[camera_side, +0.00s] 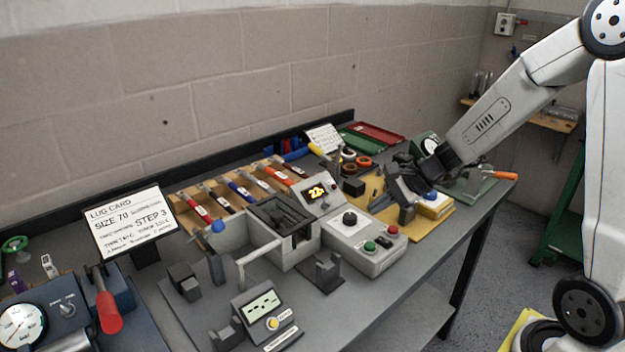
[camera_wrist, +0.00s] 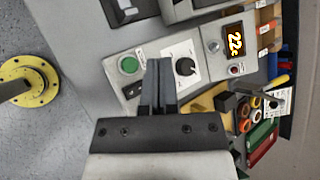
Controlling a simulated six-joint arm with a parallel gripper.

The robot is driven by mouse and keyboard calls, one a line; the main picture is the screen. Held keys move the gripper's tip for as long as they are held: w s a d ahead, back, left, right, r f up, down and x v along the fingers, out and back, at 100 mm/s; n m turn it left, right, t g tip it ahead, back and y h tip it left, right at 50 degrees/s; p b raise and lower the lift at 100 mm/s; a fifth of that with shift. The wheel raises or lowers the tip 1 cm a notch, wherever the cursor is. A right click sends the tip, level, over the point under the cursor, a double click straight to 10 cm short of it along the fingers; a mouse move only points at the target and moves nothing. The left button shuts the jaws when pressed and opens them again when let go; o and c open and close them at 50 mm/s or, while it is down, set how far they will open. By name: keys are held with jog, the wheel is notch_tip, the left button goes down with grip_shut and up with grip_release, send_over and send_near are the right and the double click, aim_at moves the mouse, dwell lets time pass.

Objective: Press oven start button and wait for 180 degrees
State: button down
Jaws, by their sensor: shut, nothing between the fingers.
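The oven (camera_side: 290,255) is a grey box on the bench. Its small display reads about 22 in orange in the side view (camera_side: 317,191) and in the wrist view (camera_wrist: 234,41). Its control box (camera_side: 345,238) carries a black knob (camera_side: 350,218), a green button (camera_side: 369,246) and a red button (camera_side: 393,229). In the wrist view the green button (camera_wrist: 128,65) lies left of my fingertips and the knob (camera_wrist: 185,66) lies right; the red button is not visible there. My gripper (camera_wrist: 159,62) is shut and empty, apart from the green button.
A yellow base with a blue button (camera_side: 430,194) sits at the right. A meter with a green screen (camera_side: 262,305) stands in front of the oven. A lug card (camera_side: 128,222) stands at the left. Tools lie in a wooden rack (camera_side: 240,190) behind.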

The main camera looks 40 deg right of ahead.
aim_at(374, 244)
jog(key=shift+f, duration=3.5)
jog(key=shift+f, duration=0.8)
dwell(0.6)
jog(key=shift+r, duration=0.8)
jog(key=shift+r, duration=0.15)
jog(key=shift+r, duration=2.4)
